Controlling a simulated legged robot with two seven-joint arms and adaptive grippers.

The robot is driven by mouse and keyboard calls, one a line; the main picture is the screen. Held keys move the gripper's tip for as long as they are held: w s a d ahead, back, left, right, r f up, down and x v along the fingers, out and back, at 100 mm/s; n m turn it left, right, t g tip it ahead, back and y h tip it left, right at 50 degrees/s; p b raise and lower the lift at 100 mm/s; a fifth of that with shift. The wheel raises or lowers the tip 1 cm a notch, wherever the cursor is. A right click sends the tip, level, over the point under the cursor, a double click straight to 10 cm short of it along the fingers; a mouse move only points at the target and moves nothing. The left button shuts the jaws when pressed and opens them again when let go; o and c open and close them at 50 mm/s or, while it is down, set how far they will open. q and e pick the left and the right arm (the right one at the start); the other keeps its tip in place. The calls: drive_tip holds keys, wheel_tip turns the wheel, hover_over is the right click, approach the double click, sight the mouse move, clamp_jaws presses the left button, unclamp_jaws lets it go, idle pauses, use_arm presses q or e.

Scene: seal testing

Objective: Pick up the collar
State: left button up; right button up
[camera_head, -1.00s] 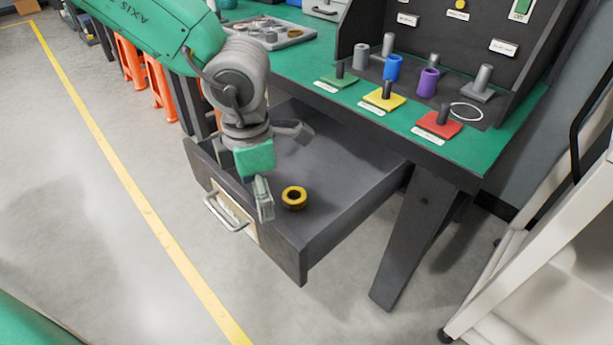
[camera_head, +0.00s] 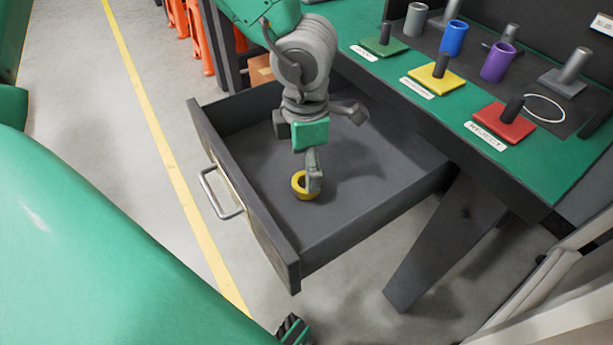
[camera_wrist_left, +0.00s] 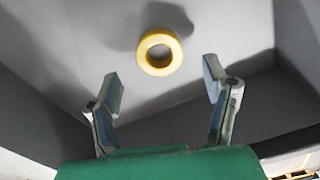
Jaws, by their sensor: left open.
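The collar is a yellow ring (camera_head: 300,187) with a dark hole. It lies on the floor of the open grey drawer (camera_head: 268,232), near the drawer's front. My left gripper (camera_head: 333,150) is above the drawer with its fingers spread and nothing between them. One finger partly covers the collar's right side in the head view. In the left wrist view the collar (camera_wrist_left: 159,52) lies beyond the two open fingertips (camera_wrist_left: 163,84), near the middle between them and apart from both.
The drawer's walls surround the collar. The green workbench (camera_head: 393,72) at right carries a green (camera_head: 382,46), a yellow (camera_head: 436,77) and a red (camera_head: 504,121) peg base, a blue cylinder (camera_head: 453,38), a purple cylinder (camera_head: 498,62) and a white ring (camera_head: 544,108).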

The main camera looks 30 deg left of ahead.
sight(305, 188)
use_arm(q)
drive_tip(key=shift+d+f, duration=0.1)
drive_tip(key=shift+f, duration=0.3)
drive_tip(key=f+b, duration=0.4)
drive_tip(key=f, duration=0.1)
drive_tip(key=shift+a, duration=0.2)
drive_tip(key=shift+r, duration=0.2)
drive_tip(key=shift+d, duration=0.1)
drive_tip(key=c, duration=1.5)
